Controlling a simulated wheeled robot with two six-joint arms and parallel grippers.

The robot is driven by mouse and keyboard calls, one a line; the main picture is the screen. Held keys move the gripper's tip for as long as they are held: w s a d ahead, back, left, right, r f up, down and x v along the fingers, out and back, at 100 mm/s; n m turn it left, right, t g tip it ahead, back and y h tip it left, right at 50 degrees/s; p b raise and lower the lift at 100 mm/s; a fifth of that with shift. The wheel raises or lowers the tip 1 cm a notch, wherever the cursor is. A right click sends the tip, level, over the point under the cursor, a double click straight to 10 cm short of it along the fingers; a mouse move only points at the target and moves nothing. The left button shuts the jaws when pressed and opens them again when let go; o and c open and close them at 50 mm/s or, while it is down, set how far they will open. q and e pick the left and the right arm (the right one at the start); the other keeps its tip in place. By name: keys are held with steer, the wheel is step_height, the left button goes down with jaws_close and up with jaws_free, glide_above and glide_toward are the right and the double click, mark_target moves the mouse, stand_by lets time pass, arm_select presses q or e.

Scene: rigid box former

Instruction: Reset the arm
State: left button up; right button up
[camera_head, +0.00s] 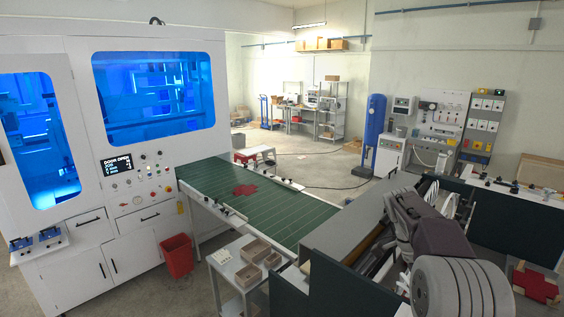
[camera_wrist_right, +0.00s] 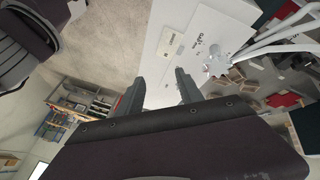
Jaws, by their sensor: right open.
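My right arm (camera_head: 440,225) reaches in at the lower right of the head view, dark and grey, in front of a machine with a grey sloping cover (camera_head: 362,212). In the right wrist view my right gripper (camera_wrist_right: 160,92) shows two dark fingers standing apart with nothing between them. A white panel (camera_wrist_right: 205,45) lies beyond the fingers. My left gripper is in neither view.
A green conveyor (camera_head: 295,225) runs from the white machine (camera_head: 85,125) and carries a red cross-shaped blank (camera_head: 245,190). A small table (camera_head: 232,272) with trays and a red bin (camera_head: 177,256) stand in front. Another red piece (camera_head: 535,286) lies at the lower right.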

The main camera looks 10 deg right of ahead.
steer(key=s+a+f+n+t+y, duration=0.2)
steer(key=s+a+f+n+t, duration=0.15)
steer(key=a+f+n, duration=0.6)
steer(key=s+a+f+n+t+y, duration=0.15)
steer(key=a+f+n+t, duration=0.35)
steer(key=a+n, duration=0.6)
arm_select(q)
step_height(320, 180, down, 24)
steer(key=b, duration=2.4)
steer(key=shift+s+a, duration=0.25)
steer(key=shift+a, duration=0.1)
arm_select(e)
step_height(320, 180, down, 25)
steer(key=s+g, duration=0.2)
steer(key=shift+s+d+f+n, duration=0.2)
steer(key=shift+s+d+n, duration=0.05)
steer(key=shift+n, duration=0.2)
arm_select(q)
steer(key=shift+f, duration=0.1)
arm_select(e)
steer(key=shift+g, duration=0.25)
